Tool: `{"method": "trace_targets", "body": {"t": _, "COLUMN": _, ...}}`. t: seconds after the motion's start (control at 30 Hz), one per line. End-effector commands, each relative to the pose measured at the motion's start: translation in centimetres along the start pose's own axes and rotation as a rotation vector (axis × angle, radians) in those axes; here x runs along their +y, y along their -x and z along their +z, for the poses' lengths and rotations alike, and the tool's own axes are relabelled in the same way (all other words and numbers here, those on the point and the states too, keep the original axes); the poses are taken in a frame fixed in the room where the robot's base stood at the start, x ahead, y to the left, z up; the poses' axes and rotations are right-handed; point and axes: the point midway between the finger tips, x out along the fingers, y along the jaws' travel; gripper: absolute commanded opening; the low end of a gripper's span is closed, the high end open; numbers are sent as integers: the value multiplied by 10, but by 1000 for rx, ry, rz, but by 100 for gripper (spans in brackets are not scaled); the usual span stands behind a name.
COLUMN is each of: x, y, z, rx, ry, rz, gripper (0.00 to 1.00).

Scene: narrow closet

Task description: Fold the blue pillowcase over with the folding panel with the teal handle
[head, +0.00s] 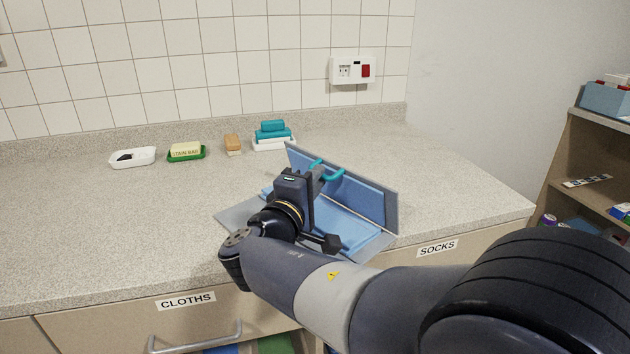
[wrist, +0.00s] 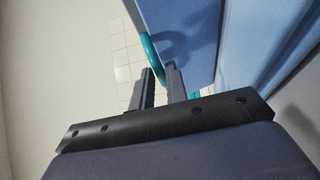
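The folding panel (head: 391,213) is a grey hinged leaf standing steeply raised on the right side of a grey board (head: 236,217) on the counter. The blue pillowcase (head: 350,232) lies partly flat on the board, and part of it rests up against the panel's inner face. The teal handle (head: 336,176) is at the panel's top edge; it also shows in the wrist view (wrist: 150,50). My gripper (head: 318,175) is at the handle, its fingers (wrist: 160,83) closed around the teal bar. My arm hides the board's front and middle.
Along the back wall are a white soap dish (head: 133,158), a green dish with a stain bar (head: 186,152), a wooden brush (head: 233,144) and a teal stack on a white tray (head: 273,143). The left counter is clear. Shelves (head: 590,150) stand at right.

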Motion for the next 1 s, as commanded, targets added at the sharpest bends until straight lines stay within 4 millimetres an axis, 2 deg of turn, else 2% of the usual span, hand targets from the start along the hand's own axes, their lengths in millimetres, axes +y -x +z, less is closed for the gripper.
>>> {"method": "trace_targets", "body": {"t": 0.03, "x": 0, "y": 0, "z": 0, "rx": 0, "ry": 0, "rz": 0, "gripper": 10}}
{"method": "trace_targets", "body": {"t": 0.17, "x": 0, "y": 0, "z": 0, "rx": 0, "ry": 0, "rz": 0, "gripper": 0}}
{"method": "trace_targets", "body": {"t": 0.63, "x": -1, "y": 0, "z": 0, "rx": 0, "ry": 1, "rz": 1, "gripper": 0}}
{"method": "trace_targets", "body": {"t": 1.0, "x": -12, "y": 7, "z": -3, "rx": 2, "ry": 27, "rz": 64, "gripper": 0}}
